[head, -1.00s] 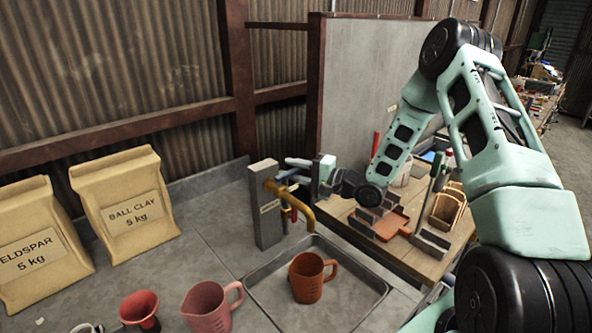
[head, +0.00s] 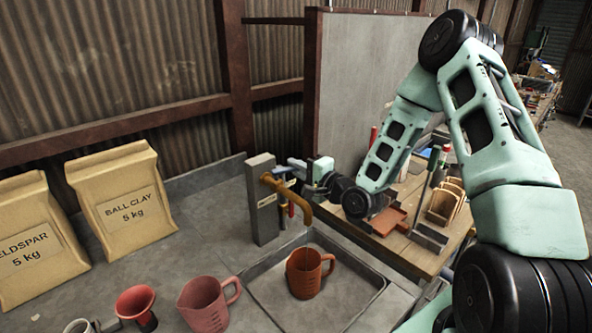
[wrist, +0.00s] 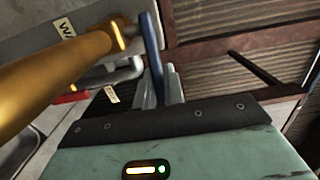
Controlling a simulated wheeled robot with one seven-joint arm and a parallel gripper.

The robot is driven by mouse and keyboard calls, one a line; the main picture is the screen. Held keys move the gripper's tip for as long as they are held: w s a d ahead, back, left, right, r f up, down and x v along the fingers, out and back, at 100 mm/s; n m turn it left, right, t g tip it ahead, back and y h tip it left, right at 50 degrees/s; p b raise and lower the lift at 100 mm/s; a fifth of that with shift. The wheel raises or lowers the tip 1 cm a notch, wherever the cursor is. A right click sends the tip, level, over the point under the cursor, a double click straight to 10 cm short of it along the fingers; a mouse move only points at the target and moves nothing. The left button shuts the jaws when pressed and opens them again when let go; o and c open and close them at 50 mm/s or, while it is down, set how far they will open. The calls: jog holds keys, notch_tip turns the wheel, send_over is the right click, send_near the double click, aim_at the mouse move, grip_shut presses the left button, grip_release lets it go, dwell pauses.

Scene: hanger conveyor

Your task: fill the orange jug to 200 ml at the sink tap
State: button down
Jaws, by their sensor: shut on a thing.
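The orange jug (head: 304,274) stands upright in the sink (head: 345,293), its handle to the right. Its inside is mostly hidden, so I cannot read a water level. The brass tap spout (head: 303,207) curves out from a grey post (head: 262,205) and ends above the jug. I see no clear stream of water. My gripper (head: 296,165) is at the tap, behind the spout. The wrist view shows its fingers (wrist: 160,88) shut on the blue lever (wrist: 151,45). The brass spout (wrist: 60,78) crosses that view at the left.
A pink jug (head: 204,305) and a red funnel (head: 136,306) stand on the counter left of the sink. Clay bags (head: 122,198) stand behind them. A wooden bench (head: 423,262) with trays and tools lies right of the sink, below my arm. A grey panel (head: 350,90) rises behind.

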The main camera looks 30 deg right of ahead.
jog(key=c, duration=1.5)
grip_release()
jog(key=shift+p+v, duration=3.8)
jog(key=shift+v, duration=4.95)
jog(key=shift+f, duration=0.1)
